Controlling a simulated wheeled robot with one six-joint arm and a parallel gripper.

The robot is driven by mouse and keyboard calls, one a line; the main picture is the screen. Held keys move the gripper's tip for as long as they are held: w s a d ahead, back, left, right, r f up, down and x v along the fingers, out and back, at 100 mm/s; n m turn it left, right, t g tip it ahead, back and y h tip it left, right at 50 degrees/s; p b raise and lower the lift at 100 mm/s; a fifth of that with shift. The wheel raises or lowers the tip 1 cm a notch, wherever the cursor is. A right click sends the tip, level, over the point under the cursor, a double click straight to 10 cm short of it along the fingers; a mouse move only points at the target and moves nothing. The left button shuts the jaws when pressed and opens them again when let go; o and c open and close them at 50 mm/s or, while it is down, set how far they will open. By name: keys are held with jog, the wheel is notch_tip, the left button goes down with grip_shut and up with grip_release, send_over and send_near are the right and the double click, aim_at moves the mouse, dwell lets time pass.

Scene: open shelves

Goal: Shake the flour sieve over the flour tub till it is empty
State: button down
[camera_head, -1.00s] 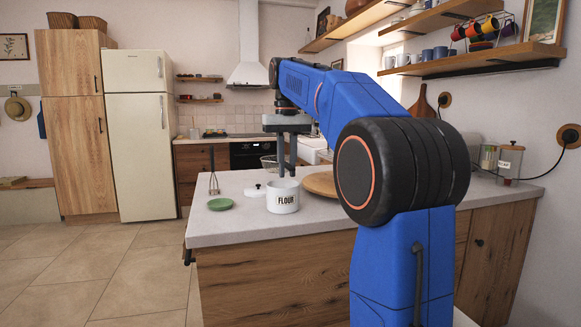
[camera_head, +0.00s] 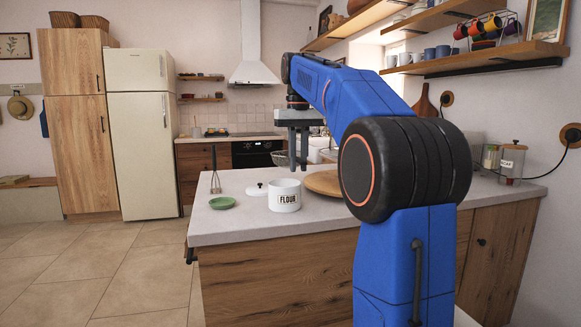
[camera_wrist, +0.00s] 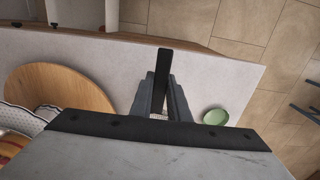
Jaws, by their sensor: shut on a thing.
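The flour tub (camera_head: 285,203) is a white pot labelled FLOUR, standing on the counter. Its white lid (camera_head: 256,188) lies just behind it to the left. My gripper (camera_head: 298,160) is above the counter, higher in the picture than the tub and slightly right of it. In the wrist view my gripper (camera_wrist: 161,88) is shut on a dark, straight handle (camera_wrist: 165,60), which appears to be the sieve's. In the head view a pale mesh bowl, seemingly the flour sieve (camera_head: 280,158), shows left of my fingers. Its contents cannot be made out. The wrist view hides its bowl.
A cloth-lined basket (camera_wrist: 30,119) is at the wrist view's lower left.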

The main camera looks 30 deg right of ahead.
jog(key=shift+r, duration=1.95)
